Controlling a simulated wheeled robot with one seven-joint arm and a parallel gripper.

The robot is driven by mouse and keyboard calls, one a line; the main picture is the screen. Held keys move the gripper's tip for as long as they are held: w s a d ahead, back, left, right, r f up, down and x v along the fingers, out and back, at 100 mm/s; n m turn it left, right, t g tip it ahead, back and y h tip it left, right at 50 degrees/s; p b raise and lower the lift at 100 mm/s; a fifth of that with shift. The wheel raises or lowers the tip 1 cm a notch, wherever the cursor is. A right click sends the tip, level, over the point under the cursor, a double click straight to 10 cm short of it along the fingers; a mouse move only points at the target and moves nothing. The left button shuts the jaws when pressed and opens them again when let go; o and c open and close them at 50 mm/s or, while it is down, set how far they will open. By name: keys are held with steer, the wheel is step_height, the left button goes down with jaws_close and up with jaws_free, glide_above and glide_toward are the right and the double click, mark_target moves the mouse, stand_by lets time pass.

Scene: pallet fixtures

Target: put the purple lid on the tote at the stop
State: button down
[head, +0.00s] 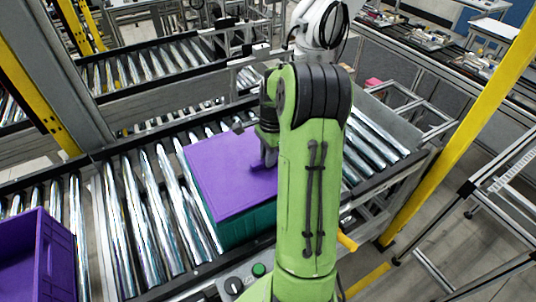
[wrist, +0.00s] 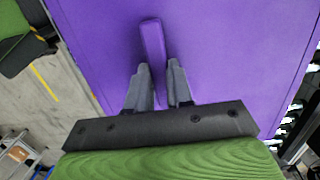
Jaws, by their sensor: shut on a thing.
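The purple lid (head: 226,168) lies flat over the top of a teal-green tote (head: 247,228) on the roller conveyor. From the head view I cannot tell whether it is fully seated. My gripper (head: 268,152) is at the right part of the lid, partly hidden by my green arm. In the wrist view the purple lid (wrist: 215,50) fills most of the picture, and my gripper (wrist: 160,82) is shut on the lid's raised purple handle (wrist: 152,45). The right side of the tote and the stop are hidden behind my arm or not distinguishable.
A purple tote (head: 38,258) stands on the rollers at the lower left. Bare rollers (head: 150,220) lie between it and the lidded tote. A control box with a green button (head: 258,270) is at the conveyor's near edge. A yellow post (head: 455,130) rises at the right.

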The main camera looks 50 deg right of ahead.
steer(key=shift+f+b, duration=0.45)
steer(key=shift+f, duration=0.25)
stand_by(0.3)
steer(key=c, duration=0.9)
jaws_free()
steer(key=shift+c, duration=0.2)
step_height(320, 180, up, 16)
steer(key=d+p, duration=0.1)
steer(key=shift+s+d+p, duration=0.15)
steer(key=shift+d+p, duration=0.1)
steer(key=shift+p, duration=0.15)
steer(key=shift+f, duration=0.15)
